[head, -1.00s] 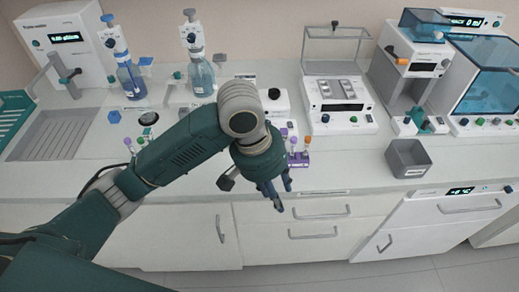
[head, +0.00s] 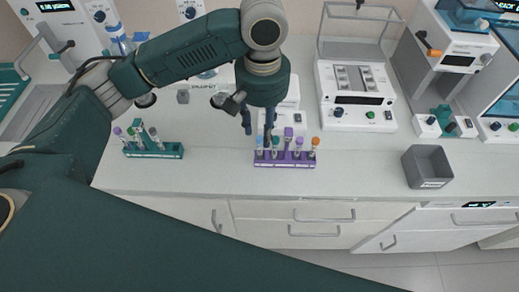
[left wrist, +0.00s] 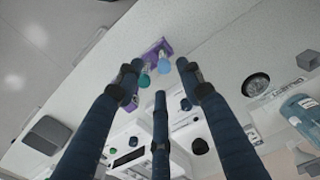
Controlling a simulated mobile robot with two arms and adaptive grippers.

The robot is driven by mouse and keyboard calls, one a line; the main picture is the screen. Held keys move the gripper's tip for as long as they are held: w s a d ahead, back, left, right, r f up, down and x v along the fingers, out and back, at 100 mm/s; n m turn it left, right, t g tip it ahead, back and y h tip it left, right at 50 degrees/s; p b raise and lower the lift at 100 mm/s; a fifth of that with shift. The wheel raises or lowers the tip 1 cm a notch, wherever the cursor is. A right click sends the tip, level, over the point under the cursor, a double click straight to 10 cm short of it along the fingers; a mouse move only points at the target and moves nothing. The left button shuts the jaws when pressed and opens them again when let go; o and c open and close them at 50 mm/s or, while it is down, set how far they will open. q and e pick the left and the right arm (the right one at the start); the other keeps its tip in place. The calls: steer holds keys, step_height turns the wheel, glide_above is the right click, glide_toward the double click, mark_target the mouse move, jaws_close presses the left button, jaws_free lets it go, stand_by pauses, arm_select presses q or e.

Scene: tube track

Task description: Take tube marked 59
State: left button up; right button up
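A purple rack (head: 285,164) stands near the counter's front edge and holds several tubes. Their caps are light blue (head: 259,142), teal (head: 276,142), purple (head: 288,132) and orange (head: 315,141). No number on any tube is readable, so I cannot tell which is 59. My left gripper (head: 260,132) hangs over the left part of this rack, fingers pointing down. In the left wrist view its fingers (left wrist: 160,78) are spread apart with nothing held, and the purple rack (left wrist: 158,47) shows beyond the tips. My right gripper is not in view.
A green rack (head: 170,154) with several tubes stands to the left on the counter (head: 215,178). A grey bin (head: 427,168) stands at the right. A white instrument (head: 357,101) stands behind, between them. The counter between the racks is clear.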

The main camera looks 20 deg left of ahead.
mark_target(260, 138)
arm_select(q)
steer(key=f, duration=0.1)
steer(key=f+p, duration=0.1)
steer(key=f, duration=0.2)
steer(key=shift+a+f, duration=0.3)
steer(key=shift+a, duration=0.05)
steer(key=shift+f+p, duration=0.25)
steer(key=shift+p, duration=0.05)
steer(key=shift+w+f, duration=0.1)
steer(key=shift+c, duration=0.5)
steer(key=c, duration=0.5)
jaws_close()
steer(key=shift+r, duration=0.25)
step_height(260, 138, up, 20)
steer(key=b, duration=0.1)
steer(key=shift+f, duration=0.2)
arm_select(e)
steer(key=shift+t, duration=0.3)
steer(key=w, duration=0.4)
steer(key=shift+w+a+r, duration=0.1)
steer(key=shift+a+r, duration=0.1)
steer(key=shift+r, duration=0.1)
